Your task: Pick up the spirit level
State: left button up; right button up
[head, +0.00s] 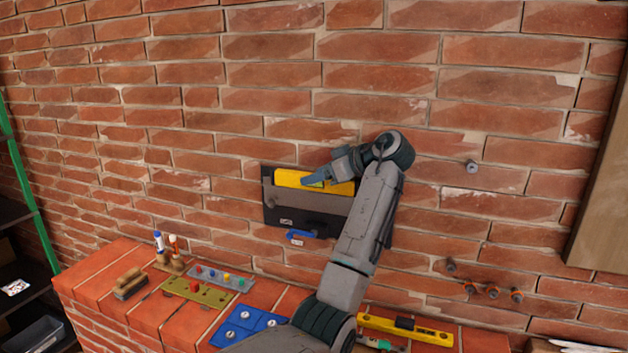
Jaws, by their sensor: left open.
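A yellow bar (290,178), which looks like a spirit level, lies along the top of a dark wall holder (305,218) on the brick wall. My left gripper (316,180) is open, in front of the bar's middle and hiding part of it; I cannot tell whether the fingers touch it. Its arm rises from the bottom centre and covers the holder's right end. A second yellow bar with a dark middle, like a spirit level (430,335), lies on the brick ledge at the lower right, partly behind my arm. My right gripper is not in view.
The brick ledge (95,282) holds a brush (130,283), an olive plate (208,296), a grey strip with coloured knobs (222,278) and a blue plate (232,328). Bolts (472,167) stick out of the wall at right. A wooden board (606,200) stands far right.

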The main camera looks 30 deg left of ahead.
pick_arm(q)
jog(key=shift+d, duration=0.1)
jog(key=c, duration=0.6)
grip_shut()
jog(key=shift+r, duration=0.1)
